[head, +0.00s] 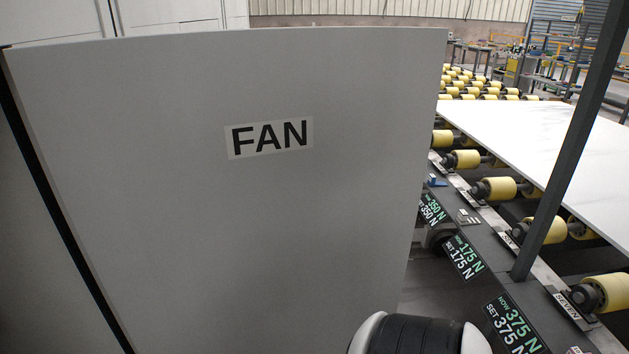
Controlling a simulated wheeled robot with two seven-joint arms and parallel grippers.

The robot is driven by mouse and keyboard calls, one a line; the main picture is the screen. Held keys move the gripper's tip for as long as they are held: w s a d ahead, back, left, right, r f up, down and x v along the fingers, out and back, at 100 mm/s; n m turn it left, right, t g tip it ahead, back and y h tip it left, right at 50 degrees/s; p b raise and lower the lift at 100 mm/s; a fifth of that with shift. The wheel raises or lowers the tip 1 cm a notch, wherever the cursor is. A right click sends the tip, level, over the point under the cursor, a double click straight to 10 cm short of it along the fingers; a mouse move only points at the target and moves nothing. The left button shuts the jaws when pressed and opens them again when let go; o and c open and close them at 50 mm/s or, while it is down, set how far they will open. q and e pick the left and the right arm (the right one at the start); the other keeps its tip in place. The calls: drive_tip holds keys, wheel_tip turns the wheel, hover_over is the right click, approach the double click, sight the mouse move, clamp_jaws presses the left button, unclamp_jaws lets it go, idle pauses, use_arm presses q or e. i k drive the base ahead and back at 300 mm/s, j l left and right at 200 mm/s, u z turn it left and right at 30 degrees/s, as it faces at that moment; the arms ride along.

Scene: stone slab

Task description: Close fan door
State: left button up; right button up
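The fan door (270,210) is a large flat grey panel that fills the left and middle of the head view. It carries a white label with the black word FAN (270,137). A dark gap (60,210) runs down along its left edge, beside another grey panel (28,230). The door's right edge stands free, with floor and rollers visible past it. Part of my own arm shows at the bottom, right of the middle, in front of the door's lower right. Neither of my grippers is visible.
To the right, a white stone slab (560,150) lies on a conveyor with yellow rollers (500,188). A dark upright post (573,140) stands there. Display plates with force readings (512,322) line the conveyor's near side. Other grey cabinets (180,15) stand behind the door.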

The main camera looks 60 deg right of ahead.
sight(249, 191)
drive_tip(key=k+l+z, duration=0.2)
drive_tip(key=l, duration=0.45)
drive_tip(key=l+z, duration=0.2)
drive_tip(key=l, duration=0.45)
drive_tip(key=l+u, duration=0.25)
drive_tip(key=l, duration=0.35)
drive_tip(key=l+u, duration=0.3)
drive_tip(key=l, duration=0.3)
drive_tip(key=l+u, duration=0.25)
drive_tip(key=l, duration=0.35)
drive_tip(key=k+l+u, duration=0.1)
drive_tip(key=l+u, duration=0.2)
drive_tip(key=l, duration=0.3)
drive_tip(key=l+u, duration=0.35)
drive_tip(key=l, duration=0.15)
drive_tip(key=l+u, duration=0.4)
drive_tip(key=k+l+u, duration=0.15)
drive_tip(key=l+u, duration=0.2)
drive_tip(key=l, duration=0.15)
